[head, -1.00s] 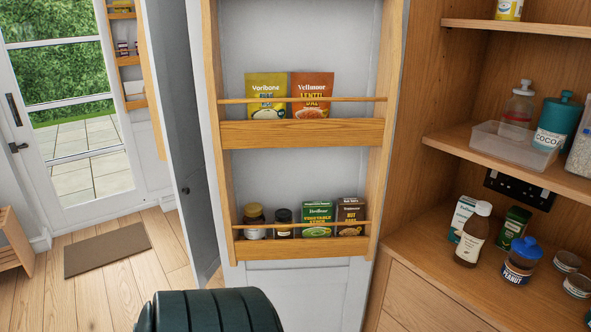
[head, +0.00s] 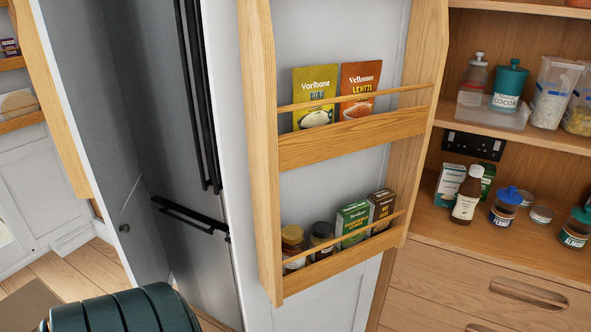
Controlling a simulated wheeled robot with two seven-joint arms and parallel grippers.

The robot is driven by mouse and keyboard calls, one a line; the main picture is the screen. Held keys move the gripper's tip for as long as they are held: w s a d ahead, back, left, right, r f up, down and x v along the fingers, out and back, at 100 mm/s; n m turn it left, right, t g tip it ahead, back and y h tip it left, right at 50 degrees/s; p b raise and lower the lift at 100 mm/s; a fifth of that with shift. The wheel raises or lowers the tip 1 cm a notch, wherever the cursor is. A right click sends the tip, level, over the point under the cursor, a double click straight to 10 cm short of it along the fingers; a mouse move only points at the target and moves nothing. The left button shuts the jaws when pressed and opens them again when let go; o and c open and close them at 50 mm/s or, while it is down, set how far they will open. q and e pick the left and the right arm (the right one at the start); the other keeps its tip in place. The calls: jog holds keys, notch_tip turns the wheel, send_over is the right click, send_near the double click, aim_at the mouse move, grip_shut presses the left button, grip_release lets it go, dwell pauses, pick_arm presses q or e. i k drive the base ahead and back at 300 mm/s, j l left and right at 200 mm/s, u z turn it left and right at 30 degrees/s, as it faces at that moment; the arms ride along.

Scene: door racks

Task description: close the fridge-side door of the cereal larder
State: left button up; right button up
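A white larder door (head: 340,188) stands open in the middle of the head view. Its inner face carries a wooden rack (head: 352,139) with two shelves. The upper shelf holds a yellow-green pouch (head: 315,92) and an orange pouch (head: 358,85). The lower shelf holds two dark jars (head: 293,243), a green box (head: 352,222) and a brown box (head: 381,207). The door's right side meets the open wooden larder (head: 470,225). A steel fridge (head: 190,250) with black handles shows left of the door. Neither of my grippers is in view; a dark green ribbed part of mine is at the bottom left.
A grey panel (head: 90,110) stands left of the fridge, with another wooden door rack (head: 48,95) at the far left. Larder shelves hold a cocoa jar (head: 508,85), a brown bottle (head: 467,195) and several containers. Wooden floor (head: 75,270) shows at lower left.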

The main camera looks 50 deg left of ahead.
aim_at(275, 176)
jog(key=k+j+z, duration=0.1)
jog(key=j, duration=0.35)
jog(key=k+j+z, duration=0.1)
jog(key=k+j, duration=0.15)
jog(key=j, duration=0.15)
jog(key=k+j+z, duration=0.1)
jog(key=j, duration=0.35)
jog(key=k+j+z, duration=0.15)
jog(key=k+j, duration=0.15)
jog(key=k+j+z, duration=0.1)
jog(key=j+z, duration=0.15)
jog(key=j, duration=1.25)
jog(key=i+j, duration=0.1)
jog(key=j, duration=0.4)
